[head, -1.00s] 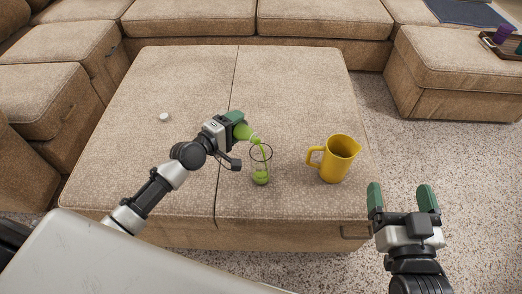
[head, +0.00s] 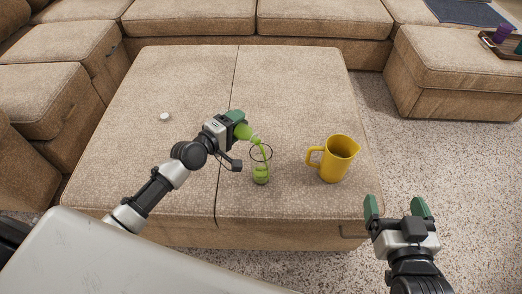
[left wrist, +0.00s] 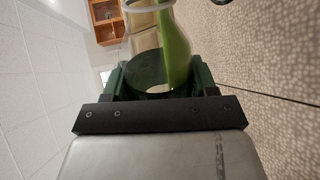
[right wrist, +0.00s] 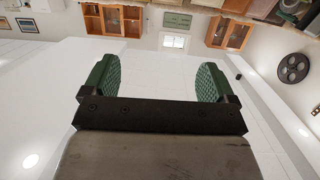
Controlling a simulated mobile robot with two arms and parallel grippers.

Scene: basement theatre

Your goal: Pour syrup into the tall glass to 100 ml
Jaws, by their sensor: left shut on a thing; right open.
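My left gripper (head: 238,121) is shut on a clear bottle of green syrup (head: 246,132), tipped with its mouth over the tall glass. In the left wrist view the bottle (left wrist: 177,45) sits between the fingers, with green liquid along one side. A thin green stream runs from its mouth into the tall glass (head: 261,164). The glass stands upright on the ottoman and holds green syrup in its lower part; I cannot read any marks. My right gripper (head: 398,209) is open and empty, right of the ottoman's front corner. It also shows open in the right wrist view (right wrist: 165,85).
A yellow jug (head: 336,160) stands right of the glass on the beige ottoman (head: 180,85). A small white cap (head: 165,117) lies on the left part. Sofas surround the ottoman. A tray (head: 497,45) with cups sits on the sofa at far right.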

